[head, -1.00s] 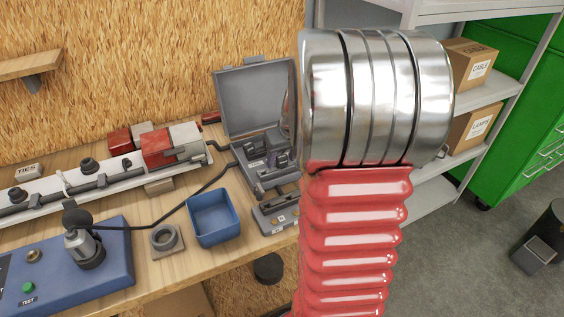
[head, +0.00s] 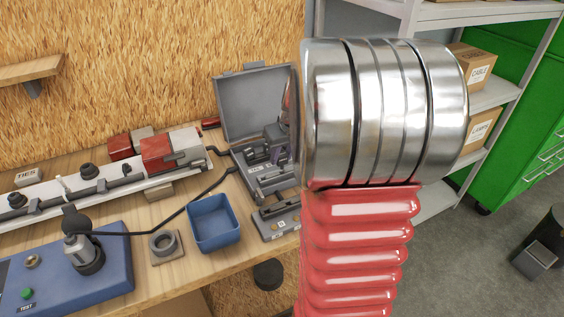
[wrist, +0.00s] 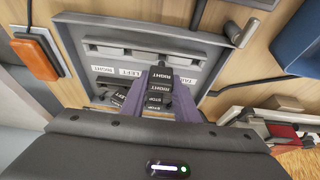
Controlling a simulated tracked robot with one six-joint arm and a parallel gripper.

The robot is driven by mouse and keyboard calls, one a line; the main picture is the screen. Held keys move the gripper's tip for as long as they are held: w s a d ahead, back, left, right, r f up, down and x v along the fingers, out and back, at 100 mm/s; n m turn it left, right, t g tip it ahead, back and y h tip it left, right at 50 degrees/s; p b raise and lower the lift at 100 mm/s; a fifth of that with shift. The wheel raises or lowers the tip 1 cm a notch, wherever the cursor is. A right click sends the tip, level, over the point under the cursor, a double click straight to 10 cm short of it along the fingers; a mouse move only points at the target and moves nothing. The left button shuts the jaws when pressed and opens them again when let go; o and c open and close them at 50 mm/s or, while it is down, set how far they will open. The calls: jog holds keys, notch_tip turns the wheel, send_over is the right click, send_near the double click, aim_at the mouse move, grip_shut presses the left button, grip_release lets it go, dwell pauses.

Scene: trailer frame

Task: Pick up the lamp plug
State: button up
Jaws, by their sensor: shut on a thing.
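My gripper (wrist: 160,92) has its purple fingers shut on a dark block (wrist: 159,88) in the wrist view. White lettering reading RIGHT and STOP shows at the fingers; which label belongs to the held block is hard to tell. Another dark block (wrist: 120,97), lettered LEFT, lies just left of the fingers. The grey open case (wrist: 72,42) is beneath, with white labels in its slots. In the head view my gripper (head: 281,150) is partly visible at the case (head: 240,110), and my arm hides its right side. A black cabled plug (head: 78,248) stands upright in the blue test panel (head: 115,280).
The rail with red-and-white lamps (head: 160,150) runs along the back left.

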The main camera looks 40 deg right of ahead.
aim_at(282, 153)
notch_tip(282, 153, up, 7)
dwell(0.3)
dwell(0.6)
jog(key=w+d+f, duration=0.1)
jog(key=w+d, duration=0.2)
jog(key=d, duration=0.4)
jog(key=w+d+f, duration=0.1)
jog(key=w+d, duration=0.2)
jog(key=d, duration=0.4)
jog(key=shift+d, duration=0.35)
dwell(0.4)
jog(key=shift+f, duration=0.15)
jog(key=shift+f, duration=1.75)
jog(key=shift+a+f, duration=0.1)
jog(key=shift+f, duration=0.55)
jog(key=shift+f, duration=0.35)
